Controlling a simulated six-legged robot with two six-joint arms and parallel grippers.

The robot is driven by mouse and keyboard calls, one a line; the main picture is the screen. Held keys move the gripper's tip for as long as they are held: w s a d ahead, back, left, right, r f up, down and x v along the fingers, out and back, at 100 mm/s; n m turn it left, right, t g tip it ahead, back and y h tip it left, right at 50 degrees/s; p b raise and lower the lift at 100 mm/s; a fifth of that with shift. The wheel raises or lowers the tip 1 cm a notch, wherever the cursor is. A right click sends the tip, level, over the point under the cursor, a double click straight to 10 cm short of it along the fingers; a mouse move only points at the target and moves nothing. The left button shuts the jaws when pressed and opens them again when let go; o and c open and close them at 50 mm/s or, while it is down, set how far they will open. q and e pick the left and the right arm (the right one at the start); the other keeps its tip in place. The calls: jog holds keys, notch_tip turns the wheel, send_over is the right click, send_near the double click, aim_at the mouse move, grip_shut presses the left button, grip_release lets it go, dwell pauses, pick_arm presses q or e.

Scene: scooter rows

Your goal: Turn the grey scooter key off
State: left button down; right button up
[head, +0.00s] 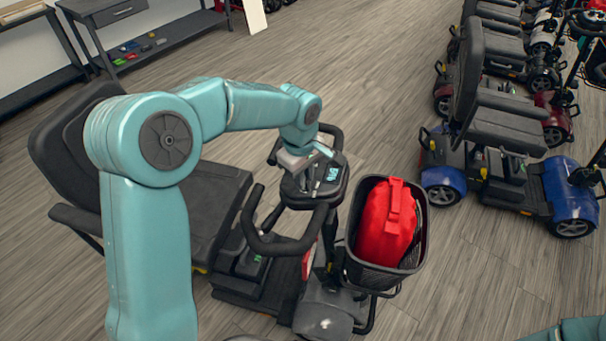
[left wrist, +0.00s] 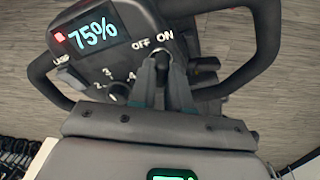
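The grey scooter (head: 325,310) stands in front of me, with a dark seat and a black tiller. Its control panel (head: 325,185) shows in the head view and close up in the left wrist view. The lit display (left wrist: 92,33) reads 75%, beside OFF and ON labels. My left gripper (left wrist: 161,72) points at the panel just below these labels. Its two fingers stand on either side of the small grey key (left wrist: 162,62), which is mostly hidden between them. I cannot tell whether they press on it. My right gripper is out of view.
A black basket (head: 385,277) with a red bag (head: 388,222) is on the scooter's front. The handlebar loop (left wrist: 262,45) curves close around the panel. More scooters (head: 500,170) stand in a row at the right. Grey floor lies between.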

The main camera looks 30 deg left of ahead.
pick_arm(q)
jog(key=shift+n, duration=0.3)
jog(key=shift+w+n+b, duration=0.1)
jog(key=shift+n+b, duration=0.35)
jog(key=shift+n, duration=0.45)
jog(key=n, duration=0.2)
jog(key=shift+r+n+g, duration=0.1)
jog(key=shift+n+g, duration=0.3)
jog(key=n, duration=0.3)
jog(key=shift+w+a+r+n+g, duration=0.1)
jog(key=shift+n+g, duration=0.3)
jog(key=shift+n, duration=1.6)
jog(key=c, duration=1.1)
grip_release()
